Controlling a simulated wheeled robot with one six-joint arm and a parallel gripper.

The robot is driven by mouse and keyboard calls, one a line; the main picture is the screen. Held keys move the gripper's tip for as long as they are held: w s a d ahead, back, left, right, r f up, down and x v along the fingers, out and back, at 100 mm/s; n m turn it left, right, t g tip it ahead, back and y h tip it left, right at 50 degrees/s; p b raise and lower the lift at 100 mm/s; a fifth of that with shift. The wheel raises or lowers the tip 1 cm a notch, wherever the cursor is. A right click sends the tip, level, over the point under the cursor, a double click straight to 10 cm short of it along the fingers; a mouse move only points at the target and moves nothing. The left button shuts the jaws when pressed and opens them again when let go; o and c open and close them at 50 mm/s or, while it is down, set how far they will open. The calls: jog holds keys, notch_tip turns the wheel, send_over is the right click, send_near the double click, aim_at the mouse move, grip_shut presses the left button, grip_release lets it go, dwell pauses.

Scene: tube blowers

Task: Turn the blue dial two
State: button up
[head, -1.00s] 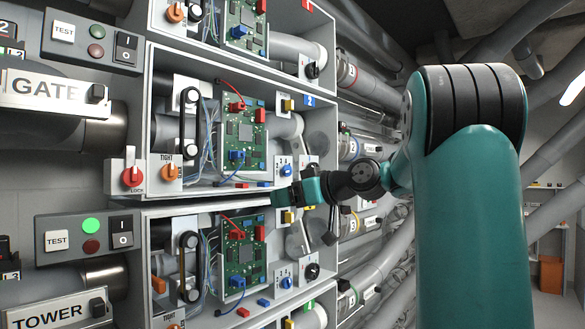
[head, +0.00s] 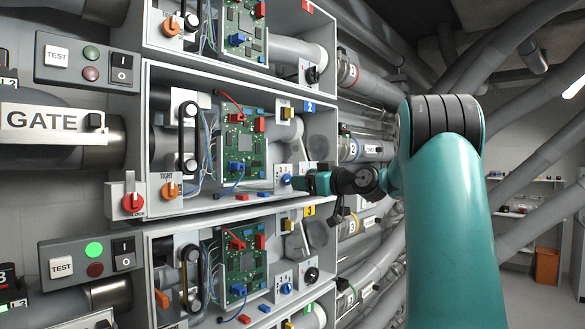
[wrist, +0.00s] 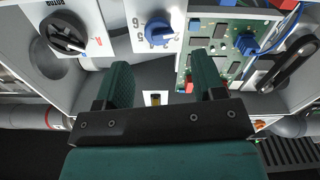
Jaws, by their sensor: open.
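The blue dial of bay two (head: 286,180) sits on a white plate at the lower right of the middle bay. In the wrist view the blue dial (wrist: 158,32) shows upside down, with a white pointer and numbers around it. My gripper (head: 298,182) is at the bay's right side, close to the dial. In the wrist view my gripper (wrist: 162,72) is open and empty, its two green fingers apart with the dial beyond and between them. I cannot tell whether they touch anything.
A green circuit board (head: 240,145) is left of the dial, also in the wrist view (wrist: 225,55). A black dial (wrist: 63,33) is on the dial's other side. Bay three has a similar blue dial (head: 286,288) below. Shelf edges bound the bay.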

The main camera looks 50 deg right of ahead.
aim_at(288, 177)
jog(key=w+p, duration=0.1)
jog(key=w, duration=0.1)
jog(key=w+p, duration=0.1)
jog(key=w, duration=0.1)
jog(key=shift+w+r, duration=0.2)
jog(key=shift+w, duration=0.05)
jog(key=shift+w+f, duration=0.2)
jog(key=shift+w, duration=0.3)
jog(key=c, duration=0.9)
